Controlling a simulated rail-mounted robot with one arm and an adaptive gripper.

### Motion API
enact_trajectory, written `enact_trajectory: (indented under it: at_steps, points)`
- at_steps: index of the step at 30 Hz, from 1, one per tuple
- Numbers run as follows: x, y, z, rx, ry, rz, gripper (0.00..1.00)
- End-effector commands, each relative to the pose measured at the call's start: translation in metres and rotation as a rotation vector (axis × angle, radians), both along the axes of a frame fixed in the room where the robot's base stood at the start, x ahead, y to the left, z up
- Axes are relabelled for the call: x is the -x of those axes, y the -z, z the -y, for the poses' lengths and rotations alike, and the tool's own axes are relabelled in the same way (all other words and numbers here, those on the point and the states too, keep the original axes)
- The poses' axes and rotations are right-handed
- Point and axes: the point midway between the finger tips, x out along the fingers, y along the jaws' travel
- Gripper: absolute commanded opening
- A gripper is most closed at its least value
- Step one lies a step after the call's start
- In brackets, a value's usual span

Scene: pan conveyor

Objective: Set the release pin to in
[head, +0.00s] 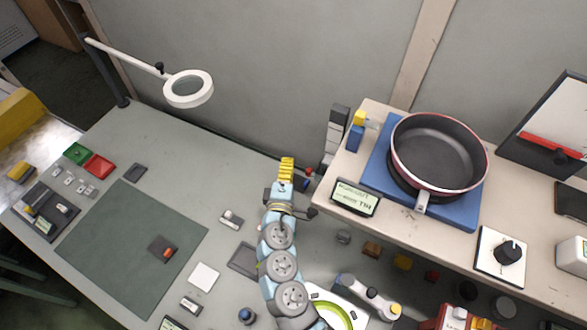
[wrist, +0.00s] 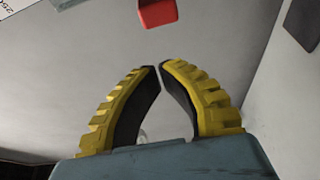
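My gripper (head: 287,164) points toward the back wall, just left of the raised bench with the pan. In the wrist view its yellow ribbed fingers (wrist: 159,67) curve in until the tips almost meet, with nothing between them. A small red knob (head: 309,171) shows just right of the fingertips, by the bench's left side; it may be the release pin. A red block-like end (wrist: 157,12) lies beyond the fingertips in the wrist view, apart from them, and is probably the same part. I cannot tell whether the pin is in or out.
A red-rimmed pan (head: 440,150) sits on a blue plate (head: 372,178) on the raised bench. A small display (head: 355,198) stands at the bench's front edge. A ring magnifier (head: 188,88) hangs at the left.

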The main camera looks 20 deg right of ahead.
Motion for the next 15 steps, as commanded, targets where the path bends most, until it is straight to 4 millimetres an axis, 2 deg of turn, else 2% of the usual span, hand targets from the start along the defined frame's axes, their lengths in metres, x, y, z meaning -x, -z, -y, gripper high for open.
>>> enact_trajectory:
  at_steps: [1,15]
  points:
    - [-0.003,0.001,-0.003,-0.001,0.000,0.000,0.00]
    - [0.048,0.003,-0.026,0.001,0.001,-0.005,0.00]
